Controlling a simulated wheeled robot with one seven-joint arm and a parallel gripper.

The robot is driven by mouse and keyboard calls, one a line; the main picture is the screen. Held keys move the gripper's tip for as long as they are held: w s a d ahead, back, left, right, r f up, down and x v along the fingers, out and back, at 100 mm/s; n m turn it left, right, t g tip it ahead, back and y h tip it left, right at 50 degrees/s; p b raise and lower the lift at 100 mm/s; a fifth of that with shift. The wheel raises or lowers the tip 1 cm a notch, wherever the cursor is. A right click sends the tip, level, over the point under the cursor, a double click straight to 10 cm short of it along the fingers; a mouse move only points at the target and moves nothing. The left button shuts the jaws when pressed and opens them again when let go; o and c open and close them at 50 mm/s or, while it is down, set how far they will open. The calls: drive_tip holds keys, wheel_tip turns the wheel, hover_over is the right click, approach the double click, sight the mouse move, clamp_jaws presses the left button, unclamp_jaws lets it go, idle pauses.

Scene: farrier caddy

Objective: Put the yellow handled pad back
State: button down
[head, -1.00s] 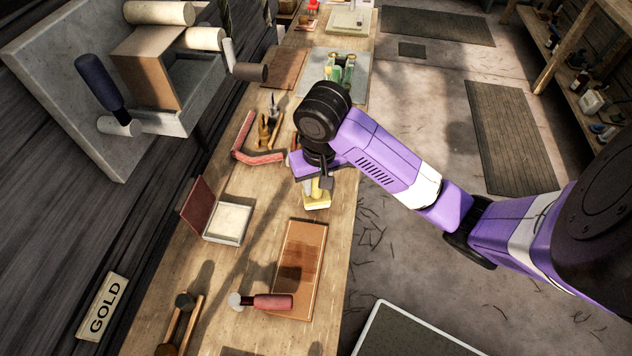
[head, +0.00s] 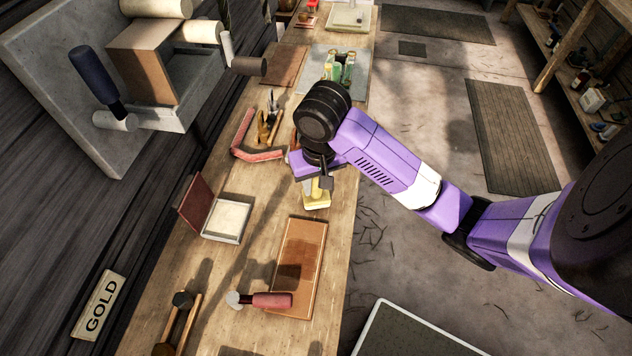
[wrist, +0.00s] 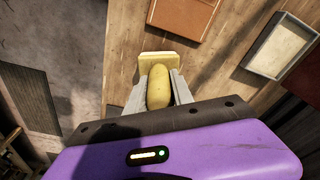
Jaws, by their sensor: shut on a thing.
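The yellow handled pad (head: 317,199) is under my gripper (head: 318,184) in the head view, over the middle of the bench. In the wrist view the pad's rounded yellow handle (wrist: 159,86) sits between the two grey fingers of my gripper (wrist: 158,92), which is shut on it. The pad's pale yellow base (wrist: 160,59) shows beyond the fingers. My wrist hides part of the pad in the head view. I cannot tell whether the pad touches the bench.
An open box with a pale inside (head: 227,219) lies left of the pad. A brown board (head: 302,258) lies nearer, with a red-handled tool (head: 262,300) across its end. A red angled bar (head: 250,145) and pliers lie behind. A grey mat (head: 345,92) with green-topped items is farther back.

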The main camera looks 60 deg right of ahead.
drive_tip(key=shift+f, duration=0.2)
drive_tip(key=c, duration=1)
unclamp_jaws()
drive_tip(key=shift+s+a+r+p, duration=0.1)
drive_tip(key=shift+r+p, duration=0.5)
drive_tip(key=shift+r, duration=0.7)
drive_tip(key=shift+s+a+r+p, duration=0.15)
drive_tip(key=shift+r+p, duration=0.45)
drive_tip(key=shift+r, duration=0.65)
drive_tip(key=shift+s+a+r+p, duration=0.1)
drive_tip(key=shift+r+p, duration=0.5)
drive_tip(key=shift+r, duration=0.7)
wheel_tip(320, 180, up, 3)
drive_tip(key=p, duration=0.3)
drive_tip(key=shift+s+f, duration=0.1)
drive_tip(key=shift+f, duration=0.05)
drive_tip(key=shift+s+a+r, duration=0.1)
drive_tip(key=shift+a+r, duration=0.05)
drive_tip(key=shift+r, duration=0.75)
